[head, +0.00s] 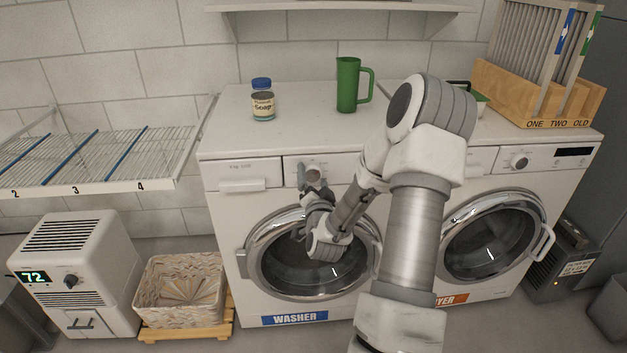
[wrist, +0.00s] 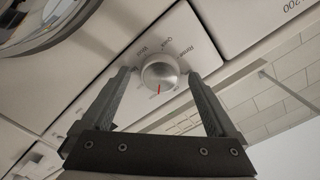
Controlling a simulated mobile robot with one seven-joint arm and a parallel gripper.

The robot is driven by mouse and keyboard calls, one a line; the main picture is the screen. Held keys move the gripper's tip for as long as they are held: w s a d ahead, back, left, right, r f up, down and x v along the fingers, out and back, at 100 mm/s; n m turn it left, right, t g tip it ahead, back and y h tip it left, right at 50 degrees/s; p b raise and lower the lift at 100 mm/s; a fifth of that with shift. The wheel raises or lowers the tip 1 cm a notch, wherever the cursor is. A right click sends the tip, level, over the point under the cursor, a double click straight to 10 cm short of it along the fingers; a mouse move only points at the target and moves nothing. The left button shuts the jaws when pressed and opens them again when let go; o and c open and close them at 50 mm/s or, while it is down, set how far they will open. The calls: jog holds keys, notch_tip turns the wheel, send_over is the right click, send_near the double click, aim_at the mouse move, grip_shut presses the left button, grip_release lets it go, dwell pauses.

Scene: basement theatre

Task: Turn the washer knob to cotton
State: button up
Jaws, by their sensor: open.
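The washer (head: 226,207) is the left machine, marked with a blue WASHER label, in the head view. Its round silver knob (wrist: 160,71) is on the white front panel in the wrist view. A red mark on the knob points toward the bottom of that picture. Lettering surrounds the knob; "Rinse" is at its upper right, and other words are too small or blurred to read surely. My gripper (wrist: 160,78) is open, one finger on each side of the knob, with visible gaps. In the head view, my gripper (head: 312,186) is at the washer panel and partly hides the knob.
The dryer (head: 455,281) stands to the right of the washer.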

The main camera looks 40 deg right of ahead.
jog(key=p+v, duration=1.2)
jog(key=v, duration=0.5)
jog(key=shift+s+p, duration=0.2)
jog(key=shift+p, duration=0.1)
jog(key=shift+w, duration=0.1)
dwell(0.6)
